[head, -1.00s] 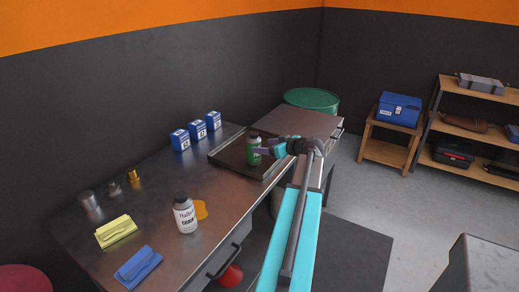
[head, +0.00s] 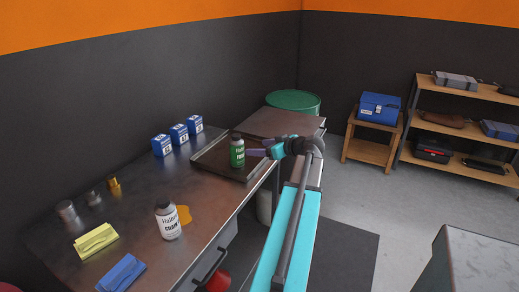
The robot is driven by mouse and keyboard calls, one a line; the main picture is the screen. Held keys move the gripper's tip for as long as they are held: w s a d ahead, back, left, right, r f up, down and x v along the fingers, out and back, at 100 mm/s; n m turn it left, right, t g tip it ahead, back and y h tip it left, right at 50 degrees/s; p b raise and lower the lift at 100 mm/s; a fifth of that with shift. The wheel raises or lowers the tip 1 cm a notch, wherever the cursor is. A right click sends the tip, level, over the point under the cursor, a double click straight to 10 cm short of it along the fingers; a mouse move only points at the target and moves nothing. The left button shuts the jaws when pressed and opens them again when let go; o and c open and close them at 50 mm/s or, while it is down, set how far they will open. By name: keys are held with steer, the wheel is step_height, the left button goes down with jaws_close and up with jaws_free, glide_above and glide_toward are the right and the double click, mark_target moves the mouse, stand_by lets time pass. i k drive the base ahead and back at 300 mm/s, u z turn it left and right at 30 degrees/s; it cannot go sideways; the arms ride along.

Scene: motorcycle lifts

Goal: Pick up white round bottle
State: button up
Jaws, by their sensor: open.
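The white round bottle (head: 168,222) stands upright on the metal workbench (head: 140,205), with a dark cap and dark lettering. It is near the bench's front edge, beside an orange-yellow patch (head: 184,214). My gripper (head: 257,152) is at the end of the outstretched turquoise arm, to the upper right of the white bottle and well apart from it. The gripper is open. Its fingers are small and partly hidden behind its own body. A green bottle (head: 237,153) stands in the dark tray (head: 207,165), just left of the fingers.
A yellow cloth (head: 95,240) and a blue cloth (head: 120,273) lie left of the white bottle. A green drum (head: 294,100) is beyond the bench.

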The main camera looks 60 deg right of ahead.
mark_target(165, 210)
steer(key=k, duration=1)
